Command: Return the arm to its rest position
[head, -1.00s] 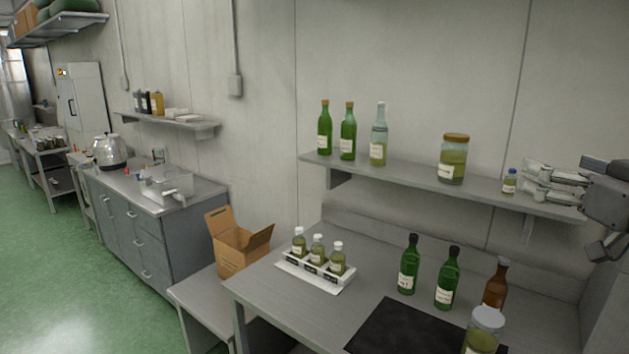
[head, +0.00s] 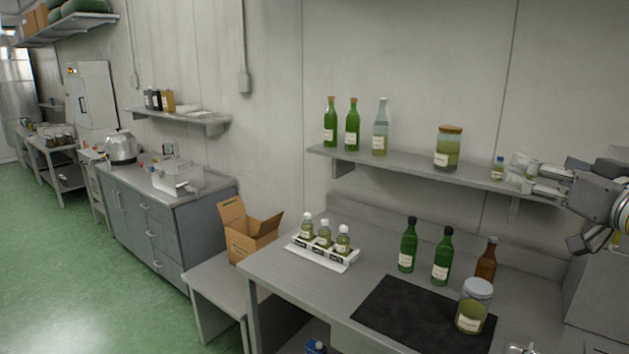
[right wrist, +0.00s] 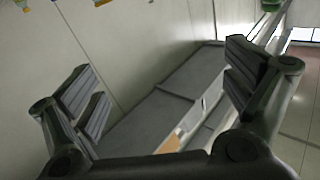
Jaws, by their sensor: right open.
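My right gripper (head: 533,177) is at the right of the head view, in front of the right end of the wall shelf (head: 413,171). A small vial with a blue cap (head: 498,169) stands on that shelf just left of the fingertips, apart from them as far as I can tell. In the right wrist view the two fingers (right wrist: 170,95) are spread wide with nothing between them. My left gripper is not in view.
Below are the bench with a black mat (head: 390,318), a jar (head: 473,306), green bottles (head: 407,246), a brown bottle (head: 486,262) and a white rack of vials (head: 325,252). An open cardboard box (head: 247,240) stands left of the bench. Green bottles (head: 330,124) and a large jar (head: 448,148) stand on the shelf.

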